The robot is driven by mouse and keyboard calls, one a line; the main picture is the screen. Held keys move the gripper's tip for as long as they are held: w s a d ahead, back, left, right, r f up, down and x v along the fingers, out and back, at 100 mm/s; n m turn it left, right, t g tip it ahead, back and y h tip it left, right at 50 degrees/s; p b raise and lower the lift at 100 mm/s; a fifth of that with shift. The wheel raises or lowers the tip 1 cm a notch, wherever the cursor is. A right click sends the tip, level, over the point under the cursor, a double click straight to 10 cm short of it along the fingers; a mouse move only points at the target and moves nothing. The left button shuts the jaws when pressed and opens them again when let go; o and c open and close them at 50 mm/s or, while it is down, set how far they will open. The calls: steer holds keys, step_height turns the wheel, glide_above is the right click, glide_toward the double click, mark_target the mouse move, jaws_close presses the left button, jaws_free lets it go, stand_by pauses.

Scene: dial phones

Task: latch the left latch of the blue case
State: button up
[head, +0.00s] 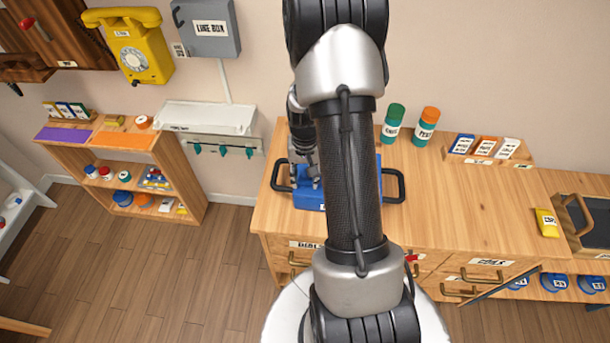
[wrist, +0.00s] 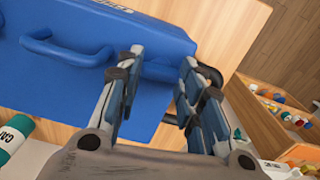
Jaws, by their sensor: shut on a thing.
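The blue case (head: 308,199) stands on the wooden counter, largely hidden behind my arm in the head view. It fills the upper left of the wrist view (wrist: 110,75), with a blue loop handle (wrist: 62,52) on its face. My gripper (wrist: 161,62) is at the left end of the case, its two fingers on either side of a blue bar (wrist: 163,73). This bar looks like the left latch, and the fingers are shut on it. The fingers hide part of it, and I cannot tell whether it is latched.
Black side handles stick out at the left (head: 277,176) and right (head: 398,186) of the case. A green-capped bottle (head: 393,123) and an orange-capped bottle (head: 426,125) stand behind it to the right. The counter's right middle (head: 460,215) is clear. A low shelf (head: 190,190) stands left.

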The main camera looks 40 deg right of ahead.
mark_target(305, 179)
steer(key=shift+m, duration=0.6)
steer(key=o, duration=1.1)
steer(key=shift+c, duration=0.2)
step_height(305, 179, up, 12)
stand_by(0.4)
